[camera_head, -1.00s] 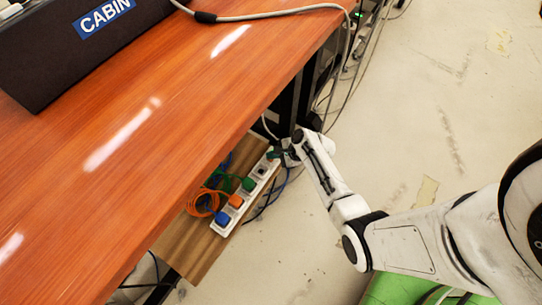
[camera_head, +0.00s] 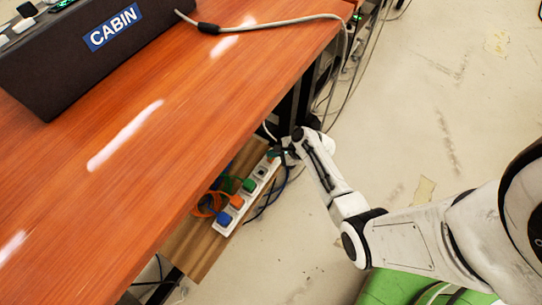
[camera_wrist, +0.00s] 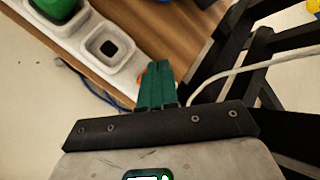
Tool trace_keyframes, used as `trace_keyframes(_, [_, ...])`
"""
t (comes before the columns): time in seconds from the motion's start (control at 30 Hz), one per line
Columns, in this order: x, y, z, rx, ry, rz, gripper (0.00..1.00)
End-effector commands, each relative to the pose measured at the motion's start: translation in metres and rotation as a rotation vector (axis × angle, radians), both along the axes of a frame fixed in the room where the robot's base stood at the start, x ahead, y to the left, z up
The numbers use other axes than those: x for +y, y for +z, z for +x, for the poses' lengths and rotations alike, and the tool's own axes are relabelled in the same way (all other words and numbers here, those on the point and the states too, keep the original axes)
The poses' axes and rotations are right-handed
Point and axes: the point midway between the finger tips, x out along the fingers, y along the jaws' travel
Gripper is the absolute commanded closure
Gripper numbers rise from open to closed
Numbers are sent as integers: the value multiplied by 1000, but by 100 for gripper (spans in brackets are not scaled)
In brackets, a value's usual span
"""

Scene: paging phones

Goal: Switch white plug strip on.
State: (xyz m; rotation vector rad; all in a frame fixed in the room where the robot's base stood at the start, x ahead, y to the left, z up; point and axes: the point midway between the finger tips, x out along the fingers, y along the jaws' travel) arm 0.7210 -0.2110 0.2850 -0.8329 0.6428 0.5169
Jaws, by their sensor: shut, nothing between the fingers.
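The white plug strip (camera_head: 231,221) lies on a wooden shelf below the table edge. It carries a blue plug (camera_head: 223,218), an orange plug (camera_head: 237,201) and a green plug (camera_head: 249,185), with an empty socket (camera_head: 261,171) at its far end. My gripper (camera_wrist: 158,75) has dark green fingers shut together, with nothing between them. In the wrist view the fingers are over the far end of the strip, beyond the empty socket (camera_wrist: 107,47). A small orange-red part (camera_wrist: 140,79), perhaps the switch, shows beside the fingertips and is mostly hidden. I cannot tell whether they touch.
The orange-brown table (camera_head: 130,190) overhangs the shelf (camera_head: 197,250). A black box labelled CABIN (camera_head: 60,65) stands on it. Black frame bars (camera_wrist: 250,65) and a pale cable (camera_wrist: 270,63) are close right of the fingers. Open floor (camera_head: 420,120) lies right.

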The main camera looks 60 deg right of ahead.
Motion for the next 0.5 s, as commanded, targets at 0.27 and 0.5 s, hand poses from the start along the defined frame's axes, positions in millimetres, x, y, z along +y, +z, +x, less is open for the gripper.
trace_keyframes(0.27, [0,30,0,0,0,0,100])
trace_keyframes(0.5, [0,49,0,0,-1,1,100])
